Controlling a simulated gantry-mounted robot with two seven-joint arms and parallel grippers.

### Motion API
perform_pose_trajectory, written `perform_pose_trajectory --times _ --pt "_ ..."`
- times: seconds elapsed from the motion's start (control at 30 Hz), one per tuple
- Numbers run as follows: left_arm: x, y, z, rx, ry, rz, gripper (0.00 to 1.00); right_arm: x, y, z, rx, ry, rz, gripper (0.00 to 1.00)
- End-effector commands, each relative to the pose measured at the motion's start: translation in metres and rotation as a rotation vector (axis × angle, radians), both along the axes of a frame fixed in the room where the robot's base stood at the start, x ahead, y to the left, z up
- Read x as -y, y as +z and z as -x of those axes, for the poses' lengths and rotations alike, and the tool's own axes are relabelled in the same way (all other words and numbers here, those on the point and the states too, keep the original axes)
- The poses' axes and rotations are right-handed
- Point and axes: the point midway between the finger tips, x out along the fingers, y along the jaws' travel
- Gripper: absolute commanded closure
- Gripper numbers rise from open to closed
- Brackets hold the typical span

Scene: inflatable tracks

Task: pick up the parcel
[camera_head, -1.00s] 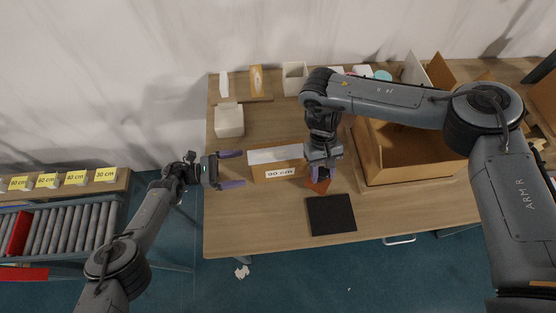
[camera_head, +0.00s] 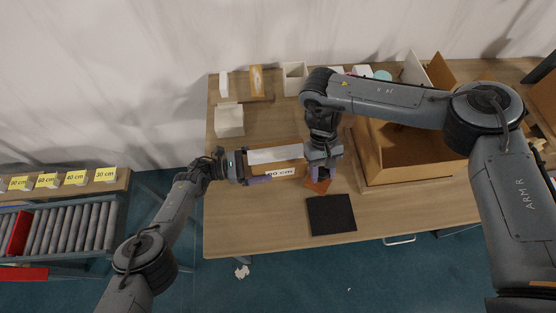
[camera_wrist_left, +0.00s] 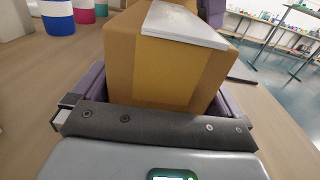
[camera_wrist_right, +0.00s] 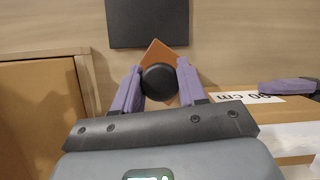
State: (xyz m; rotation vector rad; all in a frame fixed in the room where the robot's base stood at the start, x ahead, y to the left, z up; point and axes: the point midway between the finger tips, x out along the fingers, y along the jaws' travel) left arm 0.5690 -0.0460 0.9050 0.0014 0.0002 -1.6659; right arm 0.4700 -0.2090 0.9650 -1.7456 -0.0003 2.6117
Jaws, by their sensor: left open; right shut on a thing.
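The parcel is a brown cardboard box (camera_head: 290,164) with a white strip on top and a "cm" label on its front side. It lies on the table; its end fills the left wrist view (camera_wrist_left: 160,62). My left gripper (camera_head: 258,168) is open, with its purple fingers on either side of the parcel's left end. I cannot tell whether they touch it. My right gripper (camera_head: 319,174) is shut on a round black knob (camera_wrist_right: 159,82) above an orange-brown square piece (camera_wrist_right: 160,52), just right of the parcel.
A black square pad (camera_head: 331,214) lies in front of my right gripper. A large open cardboard box (camera_head: 375,175) stands to the right. A white box (camera_head: 229,120) stands behind at the left. The table's front left is clear.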

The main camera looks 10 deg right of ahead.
Motion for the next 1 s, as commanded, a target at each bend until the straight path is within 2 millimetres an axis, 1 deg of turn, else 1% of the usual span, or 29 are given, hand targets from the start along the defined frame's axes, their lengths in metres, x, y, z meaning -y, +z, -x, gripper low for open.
perform_pose_trajectory --times 0.1,0.27,0.5,0.53,1.0 --pt "-0.0001 0.0000 0.0001 0.000 0.000 0.000 0.00 -0.0002 0.0004 -0.0002 0.000 0.000 0.000 0.83" --pt "-0.0002 0.0000 0.0001 0.000 0.000 0.000 0.24 -0.0002 0.0004 -0.0002 0.000 0.000 0.000 0.83" --pt "-0.0002 0.0000 0.0002 -0.001 -0.001 0.000 0.61 -0.0002 0.0004 -0.0002 0.000 0.000 0.000 0.83" --pt "0.0004 0.0017 -0.0002 0.002 -0.002 0.003 0.64 -0.0002 0.0005 -0.0001 0.000 0.000 0.000 0.83" --pt "0.0003 0.0044 -0.0009 0.003 -0.002 0.003 0.64 -0.0001 0.0005 -0.0001 0.000 0.000 0.000 0.83"
